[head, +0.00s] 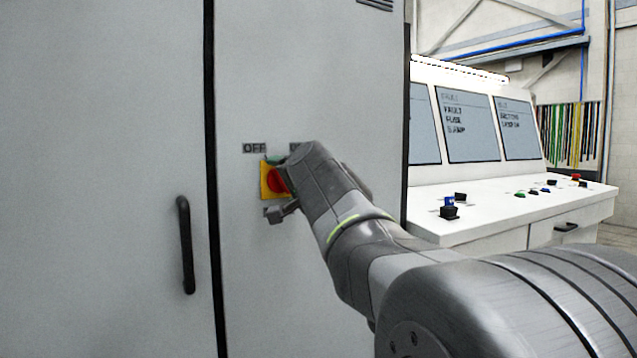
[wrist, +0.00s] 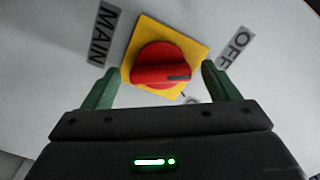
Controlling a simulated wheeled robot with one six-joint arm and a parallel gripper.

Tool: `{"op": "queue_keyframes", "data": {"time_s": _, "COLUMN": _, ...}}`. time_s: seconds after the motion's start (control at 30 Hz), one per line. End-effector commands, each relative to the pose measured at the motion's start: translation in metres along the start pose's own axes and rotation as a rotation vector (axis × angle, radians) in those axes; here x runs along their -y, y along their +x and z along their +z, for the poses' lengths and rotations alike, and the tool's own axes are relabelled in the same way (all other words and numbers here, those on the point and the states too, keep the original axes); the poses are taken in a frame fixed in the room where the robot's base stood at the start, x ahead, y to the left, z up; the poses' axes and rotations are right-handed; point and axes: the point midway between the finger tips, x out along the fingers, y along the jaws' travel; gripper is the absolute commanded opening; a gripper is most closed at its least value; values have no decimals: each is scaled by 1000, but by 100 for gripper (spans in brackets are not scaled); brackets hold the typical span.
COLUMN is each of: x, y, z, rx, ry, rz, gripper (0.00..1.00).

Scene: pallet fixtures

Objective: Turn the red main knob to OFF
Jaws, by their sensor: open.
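The red main knob (wrist: 162,66) sits on a square yellow plate (wrist: 143,32) on the grey cabinet door. Its dark pointer mark lies toward the right side of the knob in the wrist view. The OFF label (wrist: 236,46) is to the right of the knob there, and the MAIN label (wrist: 102,34) is to the left. In the head view the knob (head: 277,181) is partly hidden by my arm, below the OFF label (head: 254,148). My gripper (wrist: 158,82) is open, with one green fingertip on each side of the knob. I cannot tell whether they touch it.
The cabinet (head: 300,70) has a black vertical handle (head: 186,245) left of the knob. A white control console (head: 500,205) with screens and several buttons stands to the right. Another label near the knob is mostly covered by my arm.

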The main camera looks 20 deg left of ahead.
Motion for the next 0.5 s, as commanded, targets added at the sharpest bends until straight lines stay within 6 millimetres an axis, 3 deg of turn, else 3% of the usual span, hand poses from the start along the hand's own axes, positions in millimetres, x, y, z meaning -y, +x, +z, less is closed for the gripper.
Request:
{"op": "queue_keyframes", "data": {"time_s": 0.17, "x": 0, "y": -18, "z": 0, "rx": -2, "ry": 0, "rz": -1, "gripper": 82}}
{"op": "queue_keyframes", "data": {"time_s": 0.5, "x": 0, "y": -88, "z": 0, "rx": -5, "ry": -1, "rz": -1, "gripper": 82}}
